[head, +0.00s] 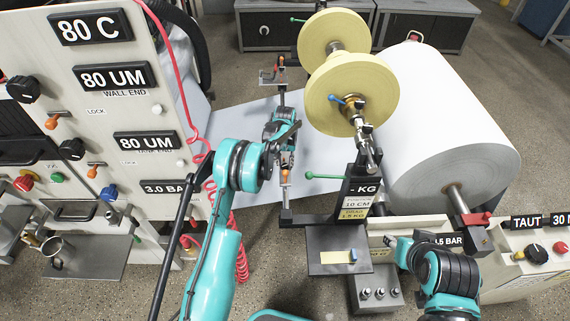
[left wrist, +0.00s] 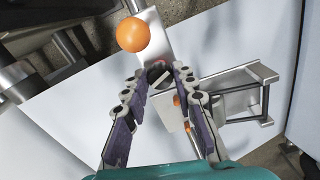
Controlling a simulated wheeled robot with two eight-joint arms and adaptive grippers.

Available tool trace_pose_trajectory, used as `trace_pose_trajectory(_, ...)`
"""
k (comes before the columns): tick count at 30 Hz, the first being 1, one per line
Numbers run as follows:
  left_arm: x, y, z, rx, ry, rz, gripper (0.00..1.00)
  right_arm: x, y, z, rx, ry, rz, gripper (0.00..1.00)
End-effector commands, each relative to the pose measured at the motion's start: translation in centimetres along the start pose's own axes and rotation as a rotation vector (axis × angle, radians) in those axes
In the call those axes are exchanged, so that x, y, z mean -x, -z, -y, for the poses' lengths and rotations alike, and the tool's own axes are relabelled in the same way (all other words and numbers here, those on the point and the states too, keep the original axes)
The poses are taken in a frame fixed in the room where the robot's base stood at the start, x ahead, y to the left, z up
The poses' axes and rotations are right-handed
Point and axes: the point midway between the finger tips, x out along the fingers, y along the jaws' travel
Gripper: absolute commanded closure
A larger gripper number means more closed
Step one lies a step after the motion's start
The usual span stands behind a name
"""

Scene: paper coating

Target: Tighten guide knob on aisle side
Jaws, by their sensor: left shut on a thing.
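My left gripper (head: 286,148) is over the pale web beside the paper rolls, at the narrow metal guide rail (head: 285,194). In the left wrist view, the fingers (left wrist: 161,80) come together on a dark round knob (left wrist: 159,75) with a pale bar across its face. The fingertips are at the knob's two sides and partly hide it. In the head view my own gripper and wrist hide the knob. My right arm shows at the lower right, but its fingers cannot be made out.
An orange ball (left wrist: 132,34) is close beyond the fingertips. A yellow roll (head: 350,92) and large white roll (head: 450,125) stand to the right. The control panel (head: 125,85) and red hose (head: 184,85) are to the left.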

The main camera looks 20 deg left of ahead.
Motion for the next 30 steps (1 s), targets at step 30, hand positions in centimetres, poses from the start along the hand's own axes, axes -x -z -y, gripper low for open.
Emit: trace_pose_trajectory(30,-0.04,0.00,0.09,-0.542,0.000,0.001,1.00,-0.03,-0.02,0.00,0.000,0.000,0.000,0.60)
